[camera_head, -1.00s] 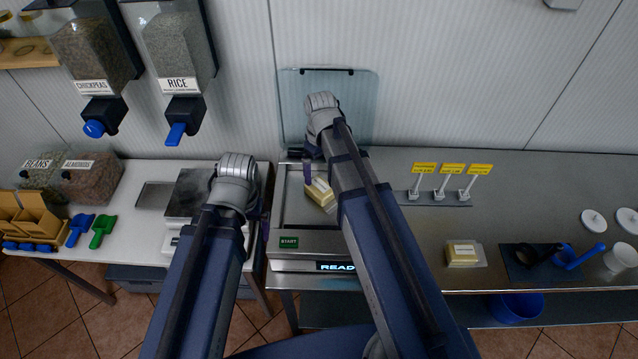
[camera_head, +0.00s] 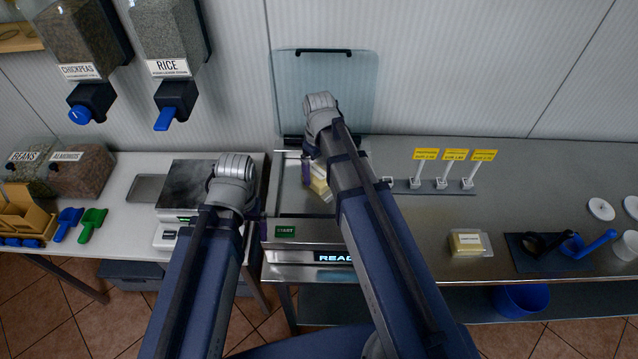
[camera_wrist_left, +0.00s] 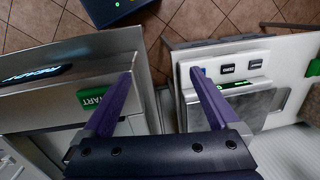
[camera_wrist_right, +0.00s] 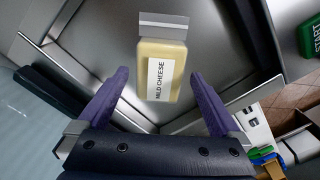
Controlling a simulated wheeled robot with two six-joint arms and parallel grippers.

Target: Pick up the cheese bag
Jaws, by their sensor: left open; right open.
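A cheese bag (camera_wrist_right: 162,68), a yellow block in a clear bag labelled "MILD CHEESE", lies in the metal chamber of the sealing machine (camera_head: 300,232). In the head view the cheese bag (camera_head: 320,187) is partly hidden by my right arm. My right gripper (camera_wrist_right: 160,76) is open above it; in the right wrist view the bag shows between and beyond the fingertips. I cannot tell whether they touch it. My left gripper (camera_wrist_left: 163,74) is open and empty, over the gap between the machine and the scale (camera_wrist_left: 232,75).
Another yellow packet (camera_head: 466,243) lies on the counter at the right, near a dark mat (camera_head: 545,262). Price signs (camera_head: 454,155) stand behind it. The machine's clear lid (camera_head: 300,90) is raised behind the chamber. The steel counter between the signs and the packet is clear.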

